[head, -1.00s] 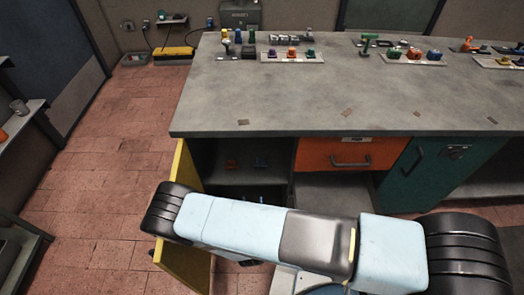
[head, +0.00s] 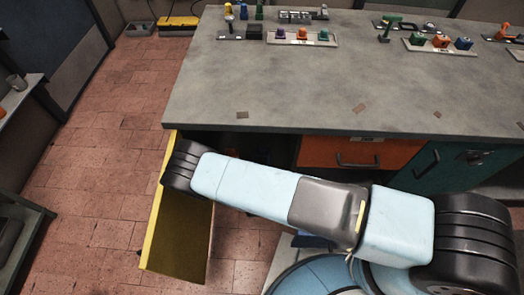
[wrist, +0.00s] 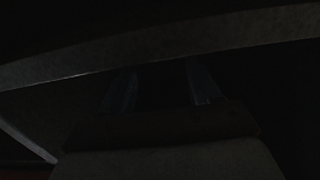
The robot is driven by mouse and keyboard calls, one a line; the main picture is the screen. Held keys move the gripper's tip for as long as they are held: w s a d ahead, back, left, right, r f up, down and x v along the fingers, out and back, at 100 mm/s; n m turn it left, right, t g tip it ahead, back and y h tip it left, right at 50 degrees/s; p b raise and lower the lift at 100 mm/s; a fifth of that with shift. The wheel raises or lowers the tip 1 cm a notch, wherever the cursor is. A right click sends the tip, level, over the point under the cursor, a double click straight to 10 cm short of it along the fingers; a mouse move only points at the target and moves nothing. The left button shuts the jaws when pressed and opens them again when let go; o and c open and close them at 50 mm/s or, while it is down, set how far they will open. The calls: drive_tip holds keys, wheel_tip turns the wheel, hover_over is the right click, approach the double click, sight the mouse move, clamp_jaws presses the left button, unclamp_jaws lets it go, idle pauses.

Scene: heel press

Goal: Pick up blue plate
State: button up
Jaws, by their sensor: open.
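I cannot make out a blue plate in either view now. The inside of the cabinet under the workbench is mostly hidden behind my arm in the head view. The wrist view is very dark. My gripper (wrist: 160,85) shows there as two faint, upright fingers set apart, with nothing visible between them. It is open. A grey slab edge crosses the wrist view above and behind the fingers; I cannot tell whether anything touches it. My gripper does not show in the head view.
The grey workbench (head: 300,85) spans the scene, with several small coloured blocks and fixtures along its back. A yellow cabinet door (head: 182,235) stands open at the left. An orange drawer (head: 355,153) and a teal door (head: 440,172) are shut. The tiled floor (head: 95,180) at left is clear.

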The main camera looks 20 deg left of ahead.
sight(262, 150)
drive_tip(key=shift+d+x, duration=0.15)
drive_tip(key=shift+x, duration=1.6)
drive_tip(key=shift+d+x, duration=0.15)
drive_tip(key=shift+x, duration=1.65)
drive_tip(key=shift+w+f, duration=0.1)
drive_tip(key=shift+f, duration=0.1)
drive_tip(key=shift+c, duration=0.2)
clamp_jaws()
